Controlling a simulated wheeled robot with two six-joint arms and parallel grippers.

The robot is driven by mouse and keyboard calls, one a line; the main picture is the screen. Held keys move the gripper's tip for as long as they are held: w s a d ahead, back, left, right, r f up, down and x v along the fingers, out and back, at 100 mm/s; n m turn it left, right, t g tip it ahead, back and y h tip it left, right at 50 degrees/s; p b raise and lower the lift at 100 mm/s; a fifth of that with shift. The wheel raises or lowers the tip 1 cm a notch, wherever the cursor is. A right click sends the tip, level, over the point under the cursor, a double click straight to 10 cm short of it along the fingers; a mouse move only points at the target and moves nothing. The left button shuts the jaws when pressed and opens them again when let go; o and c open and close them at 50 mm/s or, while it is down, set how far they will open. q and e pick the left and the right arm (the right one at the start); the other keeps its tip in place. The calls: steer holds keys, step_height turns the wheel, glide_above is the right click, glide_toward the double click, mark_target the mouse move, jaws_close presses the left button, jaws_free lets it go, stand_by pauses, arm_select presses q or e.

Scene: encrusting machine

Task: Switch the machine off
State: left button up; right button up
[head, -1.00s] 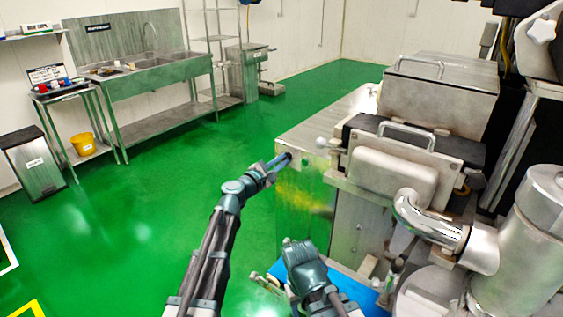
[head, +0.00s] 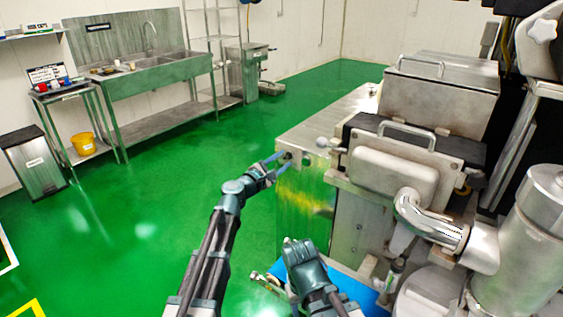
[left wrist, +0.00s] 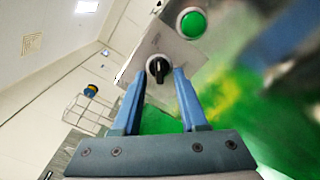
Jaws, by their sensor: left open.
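The steel machine (head: 420,170) stands on the right in the head view. In the left wrist view its control panel (left wrist: 150,40) carries a black rotary switch (left wrist: 158,68) on a pale round base and a green button (left wrist: 193,23). The switch handle lies roughly along the fingers' direction. My left gripper (head: 280,162) is open at the machine's near left corner. In the left wrist view its two blue fingers (left wrist: 157,72) lie on either side of the switch, with visible gaps. My right arm (head: 308,268) is low in the head view; its finger opening cannot be made out.
A blue surface (head: 368,298) lies by the machine's foot. The green floor (head: 150,210) left of my left arm is clear. A sink bench (head: 155,75), a small table with a yellow bucket (head: 83,143) and a bin (head: 35,165) stand along the left wall.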

arm_select(q)
steer(key=v, duration=1.3)
steer(key=shift+s+a, duration=0.25)
steer(key=shift+s, duration=0.05)
steer(key=s+d+f+m+g+y, duration=0.3)
steer(key=s+f+m+g, duration=0.65)
steer(key=f+m, duration=0.35)
steer(key=s+a+f+m+g+y, duration=0.4)
steer(key=s+a+f+m+y, duration=0.2)
steer(key=s+a+f+y, duration=0.45)
steer(key=s+d+r+m+p, duration=0.2)
steer(key=s+d+r, duration=0.1)
steer(key=d, duration=0.2)
steer(key=s+d+r+m+g+h+p, duration=0.1)
steer(key=s+d+r+p, duration=0.1)
steer(key=s+d+r, duration=0.1)
steer(key=shift+s+d+m, duration=0.4)
steer(key=shift+s+d, duration=0.35)
steer(key=shift+d, duration=0.3)
steer(key=shift+h, duration=0.35)
